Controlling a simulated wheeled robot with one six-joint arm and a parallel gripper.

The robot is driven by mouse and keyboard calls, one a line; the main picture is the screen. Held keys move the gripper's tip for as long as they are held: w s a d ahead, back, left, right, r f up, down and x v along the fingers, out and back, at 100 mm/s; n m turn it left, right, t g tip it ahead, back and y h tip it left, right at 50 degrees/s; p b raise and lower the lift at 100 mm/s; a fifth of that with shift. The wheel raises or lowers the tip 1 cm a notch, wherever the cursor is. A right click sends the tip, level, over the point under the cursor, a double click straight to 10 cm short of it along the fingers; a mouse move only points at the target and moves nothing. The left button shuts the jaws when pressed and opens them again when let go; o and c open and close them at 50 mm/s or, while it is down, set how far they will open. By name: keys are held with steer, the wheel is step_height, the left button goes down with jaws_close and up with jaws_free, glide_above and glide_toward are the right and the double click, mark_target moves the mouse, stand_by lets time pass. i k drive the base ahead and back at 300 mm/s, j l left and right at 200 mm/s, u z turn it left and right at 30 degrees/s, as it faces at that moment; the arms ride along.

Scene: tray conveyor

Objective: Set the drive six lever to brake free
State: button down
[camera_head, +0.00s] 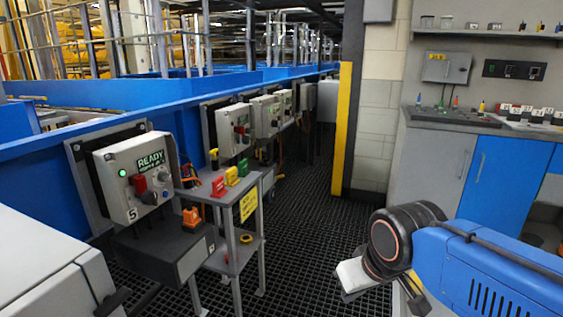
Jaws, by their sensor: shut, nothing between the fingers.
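The nearest grey control box (138,180), marked 5, has a green light, a READY display, a red lever (138,184) and round knobs. Behind it along the blue conveyor is a second grey control box (232,124) with a red lever (239,131); its number is too small to read. No lever marked six or brake free can be read. My gripper (352,280) is at the lower right, a pale end beyond my black wrist. It is shut and empty, far from both boxes; its fingertips are hard to make out.
A grey stand (221,192) with red, yellow and green blocks stands beside the boxes. More control boxes (266,112) line the blue conveyor (115,133). Dark grating floor (300,200) is clear between stand and workbench (433,160). A yellow-edged pillar (345,125) stands at the back.

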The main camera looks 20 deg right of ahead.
mark_target(219, 117)
steer(key=i+l, duration=0.25)
steer(key=i, duration=0.3)
steer(key=i+l, duration=0.2)
steer(key=i, duration=0.35)
steer(key=i+l, duration=0.25)
steer(key=i, duration=0.3)
steer(key=i+l+z, duration=0.1)
steer(key=i, duration=0.45)
steer(key=l, duration=0.1)
